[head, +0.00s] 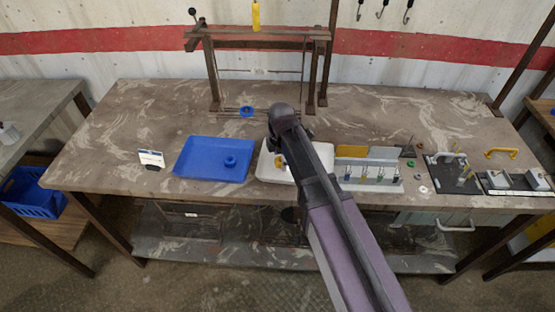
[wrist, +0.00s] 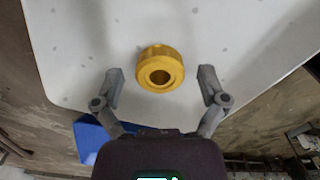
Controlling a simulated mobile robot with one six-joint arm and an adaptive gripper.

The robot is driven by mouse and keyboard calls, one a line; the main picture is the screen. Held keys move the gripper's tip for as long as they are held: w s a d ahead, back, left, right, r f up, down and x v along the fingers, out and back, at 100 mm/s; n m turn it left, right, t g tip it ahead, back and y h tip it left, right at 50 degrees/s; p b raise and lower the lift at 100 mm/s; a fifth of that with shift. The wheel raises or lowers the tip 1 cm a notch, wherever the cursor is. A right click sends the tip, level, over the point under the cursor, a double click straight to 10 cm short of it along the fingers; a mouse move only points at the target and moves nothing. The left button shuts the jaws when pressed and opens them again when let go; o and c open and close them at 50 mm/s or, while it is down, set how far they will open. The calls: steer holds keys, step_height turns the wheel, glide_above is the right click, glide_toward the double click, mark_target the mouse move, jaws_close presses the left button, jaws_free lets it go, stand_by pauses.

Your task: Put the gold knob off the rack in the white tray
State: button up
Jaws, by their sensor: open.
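The gold knob (wrist: 160,69) lies in the white tray (wrist: 230,30), its round hole showing. My gripper (wrist: 162,75) is open, with one finger on each side of the knob and a clear gap to both in the wrist view. In the head view a small part of the gold knob (head: 280,160) shows on the white tray (head: 275,175), beside my arm. My arm hides much of that tray and most of the gripper there. The rack (head: 258,34) stands at the back, with a blue ring-shaped piece (head: 247,112) at its low rods.
A blue tray (head: 196,168) with a blue knob (head: 231,160) stands just left of the white tray. A white card (head: 151,157) stands farther left. A grey fixture (head: 368,172) and several small parts stand to the right. The back left of the table is clear.

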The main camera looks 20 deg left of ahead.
steer(key=shift+r, duration=0.2)
step_height(320, 180, up, 12)
steer(key=p, duration=1.2)
stand_by(0.9)
